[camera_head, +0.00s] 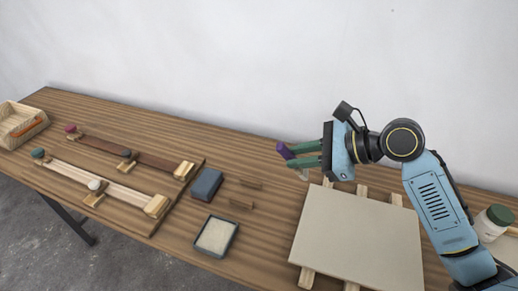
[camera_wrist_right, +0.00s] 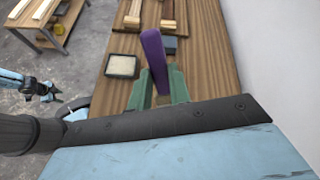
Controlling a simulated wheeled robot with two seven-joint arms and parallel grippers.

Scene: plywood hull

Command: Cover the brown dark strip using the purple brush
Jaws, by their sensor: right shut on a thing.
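The purple brush (camera_head: 284,151) is held between the green fingers of my right gripper (camera_head: 303,154), above the table. Its purple handle (camera_wrist_right: 155,55) stands up between the fingers in the right wrist view; its bristle end is mostly hidden.
A pale strip (camera_head: 105,187) lies in front of the dark one. A blue-grey block (camera_head: 207,184) and a shallow tray with pale filling (camera_head: 233,244) sit mid-table. A large pale panel (camera_head: 360,235) rests on wooden slats at right. A green-lidded jar (camera_head: 492,223) stands far right.

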